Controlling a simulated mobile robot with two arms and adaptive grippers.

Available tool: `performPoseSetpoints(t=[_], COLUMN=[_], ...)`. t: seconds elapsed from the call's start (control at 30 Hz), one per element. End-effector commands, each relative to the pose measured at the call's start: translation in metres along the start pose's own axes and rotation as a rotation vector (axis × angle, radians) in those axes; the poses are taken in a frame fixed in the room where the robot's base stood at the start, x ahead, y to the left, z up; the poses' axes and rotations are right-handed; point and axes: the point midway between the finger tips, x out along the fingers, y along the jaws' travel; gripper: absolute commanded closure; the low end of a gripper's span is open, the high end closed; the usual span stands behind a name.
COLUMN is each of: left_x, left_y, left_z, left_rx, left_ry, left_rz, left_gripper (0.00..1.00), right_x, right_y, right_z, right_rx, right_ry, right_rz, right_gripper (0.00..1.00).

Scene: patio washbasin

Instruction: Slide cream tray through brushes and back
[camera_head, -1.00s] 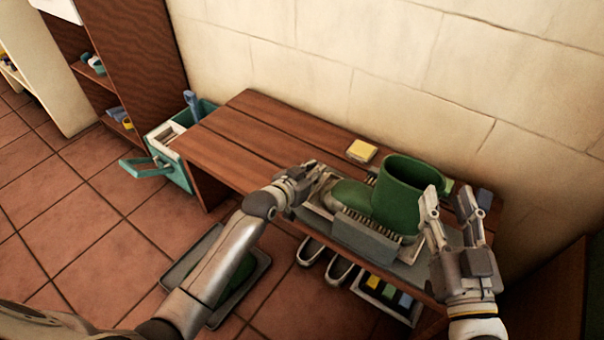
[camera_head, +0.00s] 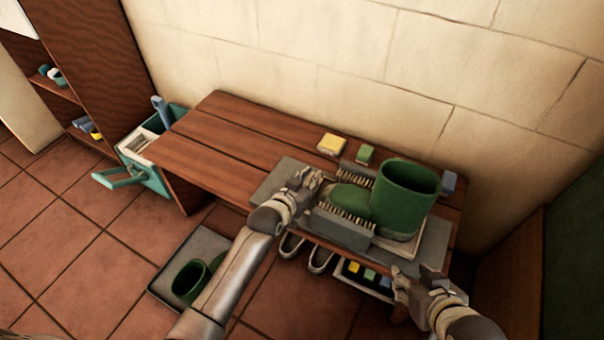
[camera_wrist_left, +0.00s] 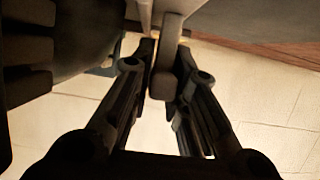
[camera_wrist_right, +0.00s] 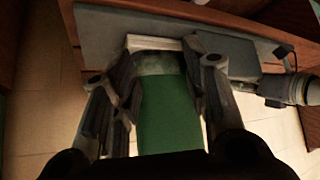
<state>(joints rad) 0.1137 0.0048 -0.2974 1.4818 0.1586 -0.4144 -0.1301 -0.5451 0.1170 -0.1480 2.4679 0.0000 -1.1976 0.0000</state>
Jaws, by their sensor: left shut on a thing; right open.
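A green rubber boot (camera_head: 403,197) stands upright on the cream tray (camera_head: 398,246), its toe pointing left between two bristled brush blocks. The near brush block (camera_head: 343,228) hides much of the tray, whose right end shows beyond it. The far brush block (camera_head: 357,174) is partly behind the boot. My left gripper (camera_head: 312,183) is shut at the tray's left end; in the left wrist view its fingers close on a pale handle (camera_wrist_left: 168,60). My right gripper (camera_head: 412,280) is open and empty, low at the table's front right; its wrist view shows the tray end (camera_wrist_right: 154,43) and boot (camera_wrist_right: 168,115).
A grey base plate (camera_head: 275,181) lies under the brushes on the wooden table (camera_head: 215,145). A teal caddy (camera_head: 150,160) stands left. Shoes and a floor tray (camera_head: 205,245) lie below. The table's left half is clear.

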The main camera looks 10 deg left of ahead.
Motion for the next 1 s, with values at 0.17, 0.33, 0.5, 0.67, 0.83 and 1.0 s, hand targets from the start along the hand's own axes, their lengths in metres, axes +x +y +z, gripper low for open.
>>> performPoseSetpoints(t=[0.17,0.33,0.5,0.67,0.83,1.0], left_x=[0.0,0.0,0.0,0.0,0.0,-0.002], left_y=[0.007,0.007,0.007,0.006,0.006,0.006], left_z=[0.0,0.001,0.0,0.0,0.0,0.0], left_rx=[0.0,0.0,0.0,0.0,0.001,0.001], left_ry=[-0.003,-0.002,-0.002,-0.001,0.0,0.0], left_rz=[0.002,0.002,0.002,0.001,0.0,0.0], left_gripper=[1.0,1.0,0.82,0.62,0.62,0.62], right_x=[-0.004,-0.004,-0.004,-0.004,-0.004,-0.004], right_y=[0.002,0.002,0.002,0.002,0.002,0.002], right_z=[0.016,0.017,0.017,0.017,0.017,0.017], right_rx=[0.002,0.002,0.002,0.002,0.002,0.002], right_ry=[-0.075,-0.082,-0.081,-0.08,-0.079,-0.08], right_rz=[0.005,0.005,0.005,0.005,0.005,0.004], right_gripper=[0.59,0.59,0.59,0.59,0.59,0.59])
